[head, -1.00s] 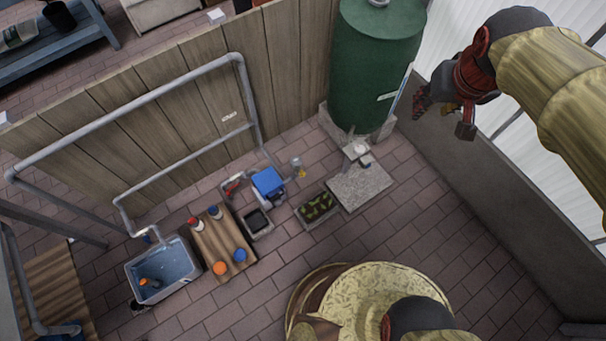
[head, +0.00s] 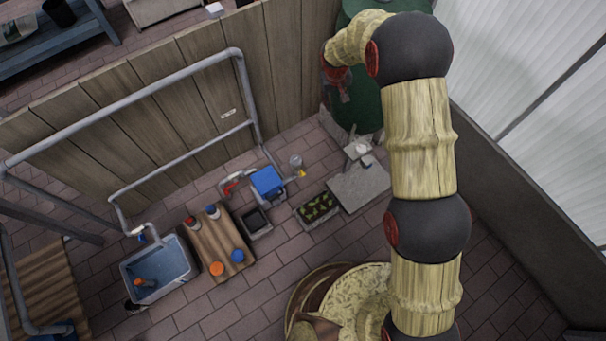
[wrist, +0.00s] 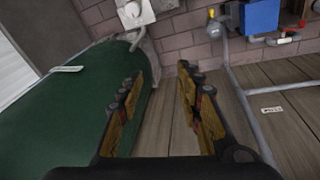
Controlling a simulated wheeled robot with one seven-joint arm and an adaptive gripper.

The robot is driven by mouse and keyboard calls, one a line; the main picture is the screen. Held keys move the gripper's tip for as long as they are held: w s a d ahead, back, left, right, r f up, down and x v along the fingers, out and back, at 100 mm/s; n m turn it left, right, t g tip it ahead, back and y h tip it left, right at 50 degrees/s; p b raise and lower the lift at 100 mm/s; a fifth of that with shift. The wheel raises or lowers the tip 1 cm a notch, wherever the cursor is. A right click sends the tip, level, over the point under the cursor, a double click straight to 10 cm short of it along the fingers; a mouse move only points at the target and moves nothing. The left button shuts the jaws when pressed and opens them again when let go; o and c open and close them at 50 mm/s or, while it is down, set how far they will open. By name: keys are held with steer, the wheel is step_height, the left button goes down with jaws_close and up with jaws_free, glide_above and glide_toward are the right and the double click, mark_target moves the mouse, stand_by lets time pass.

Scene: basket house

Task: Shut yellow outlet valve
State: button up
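A small yellow part, which looks like the yellow outlet valve (head: 302,173), sits low by the pipework, just right of the blue box. Its handle position is too small to tell. In the wrist view a small yellow spot (wrist: 211,13) shows beside a grey cylindrical fitting (wrist: 216,29) at the top. My gripper (wrist: 160,77) is open and empty, its two fingers apart, with the green tank to its left and the wooden fence to its right. In the head view my gripper (head: 338,90) is small and dark in front of the green tank, apart from the yellow part.
The green tank (head: 362,108) stands at the fence (head: 180,110). A blue box (head: 267,182), red-handled fitting (head: 231,187), planter (head: 317,209) and stone slab (head: 358,188) surround the valve. Grey pipes (head: 190,164) run along the fence. Open brick floor lies in front.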

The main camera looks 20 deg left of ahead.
steer(key=s+a+f+n, duration=0.15)
steer(key=a+f, duration=0.25)
steer(key=f, duration=0.7)
steer(key=s+a+f+n, duration=0.15)
steer(key=a+f, duration=0.25)
steer(key=f, duration=0.7)
steer(key=g+b, duration=0.1)
steer(key=b, duration=0.1)
glide_above(303, 174)
step_height(303, 174, down, 18)
steer(key=shift+n, duration=0.3)
step_height(303, 174, down, 8)
steer(key=b, duration=0.3)
steer(key=shift+c, duration=1.1)
jaws_close()
